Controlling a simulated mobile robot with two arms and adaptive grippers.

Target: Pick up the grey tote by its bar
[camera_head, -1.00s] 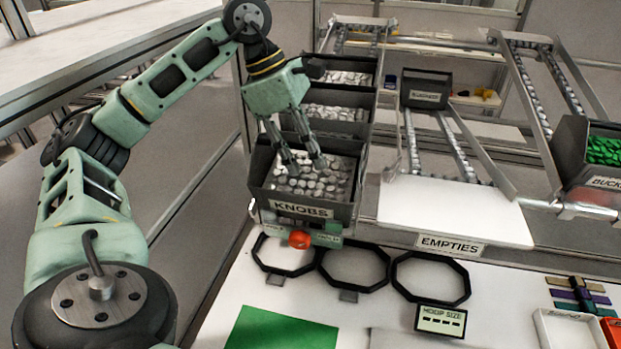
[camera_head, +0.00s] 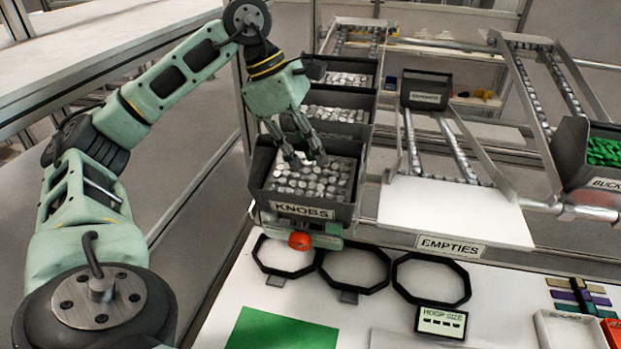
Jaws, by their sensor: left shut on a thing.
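The grey tote (camera_head: 312,211) labelled KNOBS is full of silver knobs and sits at the front of a lane, left of centre. My left gripper (camera_head: 308,161) reaches down into the tote's open top from behind, fingers drawn together above the knobs. It is shut on the tote's bar, which is mostly hidden by the fingers. The tote still sits in its lane with no visible gap below. My right gripper is not in view.
More totes of knobs (camera_head: 337,113) stand close behind in the same lane. To the right are an EMPTIES lane with a white board (camera_head: 455,211) and a tote of green pieces (camera_head: 583,171). Black hoops (camera_head: 431,281) and a green mat (camera_head: 281,329) lie on the white table in front.

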